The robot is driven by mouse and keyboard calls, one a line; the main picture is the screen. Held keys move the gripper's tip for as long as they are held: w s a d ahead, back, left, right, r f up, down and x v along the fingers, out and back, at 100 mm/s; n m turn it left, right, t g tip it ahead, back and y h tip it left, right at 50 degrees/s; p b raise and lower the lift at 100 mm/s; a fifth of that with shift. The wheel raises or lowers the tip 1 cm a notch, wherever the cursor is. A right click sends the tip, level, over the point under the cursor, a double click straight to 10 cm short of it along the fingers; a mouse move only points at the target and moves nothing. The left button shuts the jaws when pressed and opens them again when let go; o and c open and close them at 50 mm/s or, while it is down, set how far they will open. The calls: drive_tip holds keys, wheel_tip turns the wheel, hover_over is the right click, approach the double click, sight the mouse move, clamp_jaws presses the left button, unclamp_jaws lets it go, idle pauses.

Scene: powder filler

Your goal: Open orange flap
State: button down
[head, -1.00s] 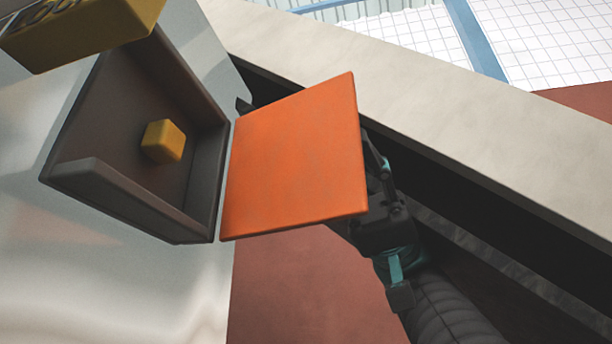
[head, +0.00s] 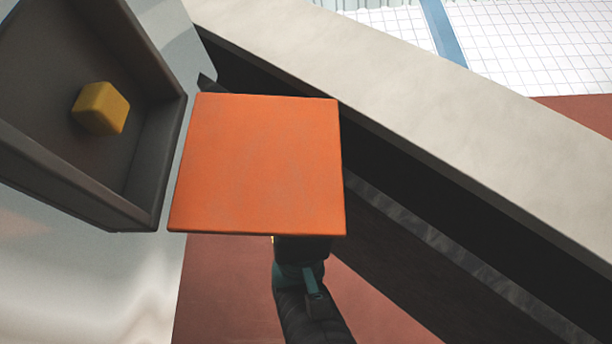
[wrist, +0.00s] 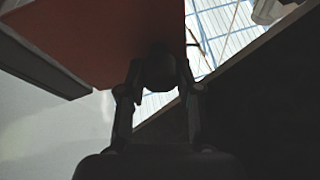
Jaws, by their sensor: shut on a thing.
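The orange flap (head: 258,165) stands swung out from the dark grey box (head: 140,205), its broad face toward the head camera. Its left edge is beside the box's rim, and the box is open. In the wrist view the flap (wrist: 95,35) shows as a dim red panel at the upper left. My gripper (wrist: 160,78) is shut on a dark rounded knob (wrist: 158,66) at the flap's far side. In the head view the flap hides my fingers, and only part of my arm shows below it.
A yellow block (head: 101,108) sits inside the open box. The box is on a pale, shiny machine wall (head: 70,285). A long light beige ledge (head: 400,110) with a dark side runs diagonally to the right, close behind the flap. Reddish floor (head: 225,290) shows below.

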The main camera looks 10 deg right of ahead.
drive_tip(key=shift+r, duration=0.15)
drive_tip(key=c, duration=0.8)
unclamp_jaws()
drive_tip(key=shift+s+a, duration=0.1)
drive_tip(key=shift+s, duration=0.05)
drive_tip(key=shift+o, duration=0.2)
